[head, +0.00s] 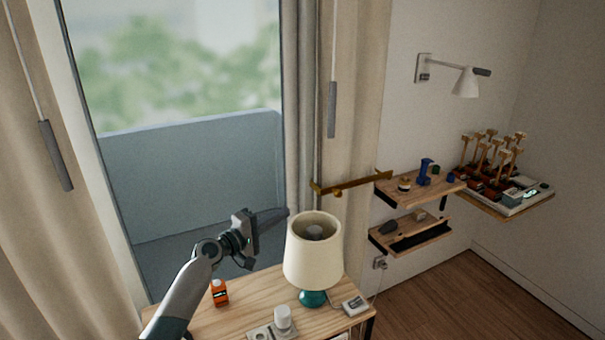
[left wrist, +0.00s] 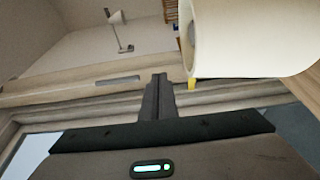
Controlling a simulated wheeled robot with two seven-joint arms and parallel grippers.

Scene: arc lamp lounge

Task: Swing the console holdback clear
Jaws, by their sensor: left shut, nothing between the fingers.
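The console holdback is a brass-coloured bar (head: 350,185) beside the curtain at the right of the window, behind and above the lamp in the head view. It reaches from the curtain's edge toward the upper wall shelf. In the left wrist view a small yellow piece (left wrist: 191,84) shows at the lamp shade's edge; it may be part of the holdback. My left gripper (head: 283,216) is shut and empty, just left of the lamp shade, apart from the bar. Its shut fingers (left wrist: 157,90) also show in the left wrist view. My right gripper is out of view.
The table lamp (head: 312,250) with a cream shade stands on the wooden console (head: 250,300), close to my left gripper. Wall shelves (head: 425,190) stand at right.

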